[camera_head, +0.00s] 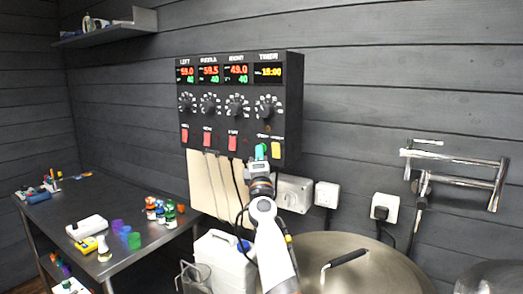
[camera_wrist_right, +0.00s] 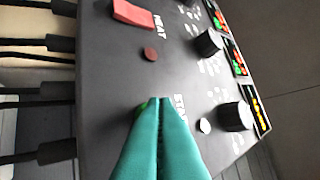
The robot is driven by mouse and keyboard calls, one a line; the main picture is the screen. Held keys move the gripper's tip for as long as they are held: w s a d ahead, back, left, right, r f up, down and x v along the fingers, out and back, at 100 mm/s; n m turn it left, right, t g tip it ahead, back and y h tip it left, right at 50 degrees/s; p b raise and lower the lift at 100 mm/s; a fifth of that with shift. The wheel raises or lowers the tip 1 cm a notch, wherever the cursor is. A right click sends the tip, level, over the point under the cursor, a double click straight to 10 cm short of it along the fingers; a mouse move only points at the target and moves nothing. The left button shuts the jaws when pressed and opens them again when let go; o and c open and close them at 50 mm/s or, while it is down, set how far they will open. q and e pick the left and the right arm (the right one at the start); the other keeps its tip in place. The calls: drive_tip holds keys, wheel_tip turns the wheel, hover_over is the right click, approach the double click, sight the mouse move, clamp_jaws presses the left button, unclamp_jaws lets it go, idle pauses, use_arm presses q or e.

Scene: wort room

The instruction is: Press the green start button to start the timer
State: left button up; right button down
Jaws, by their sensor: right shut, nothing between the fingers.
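The black control panel (camera_head: 245,120) hangs on the wall, with a timer display (camera_head: 268,72) at its upper right that seems to read 15:00. My right gripper (camera_head: 261,151) is at the panel's lower right, its teal fingers shut with nothing between them. In the right wrist view the shut fingertips (camera_wrist_right: 160,101) point at the panel face by the partly covered "START" lettering. A small bit of the green start button (camera_wrist_right: 143,105) shows at their left edge; the rest is hidden behind the fingers. I cannot tell whether they touch it. My left gripper is out of view.
A yellow button (camera_head: 276,150) sits just right of the fingertips. Red switches (camera_head: 208,138) line the panel's lower edge, with knobs (camera_head: 237,106) above. Below are cables, a white canister (camera_head: 222,262) and a large metal lid (camera_head: 335,250). A cluttered table (camera_head: 160,238) stands left.

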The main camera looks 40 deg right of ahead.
drive_tip(key=shift+a, duration=0.1)
drive_tip(key=shift+s+a+p, duration=0.2)
drive_tip(key=shift+a+p, duration=0.1)
drive_tip(key=shift+p, duration=0.05)
drive_tip(key=shift+s+a, duration=0.15)
drive_tip(key=shift+a, duration=0.15)
drive_tip(key=a, duration=0.1)
drive_tip(key=s+a+p, duration=0.1)
drive_tip(key=a, duration=0.1)
drive_tip(key=s+a+p, duration=0.1)
drive_tip(key=shift+a, duration=0.3)
drive_tip(key=shift+f, duration=0.1)
idle(0.9)
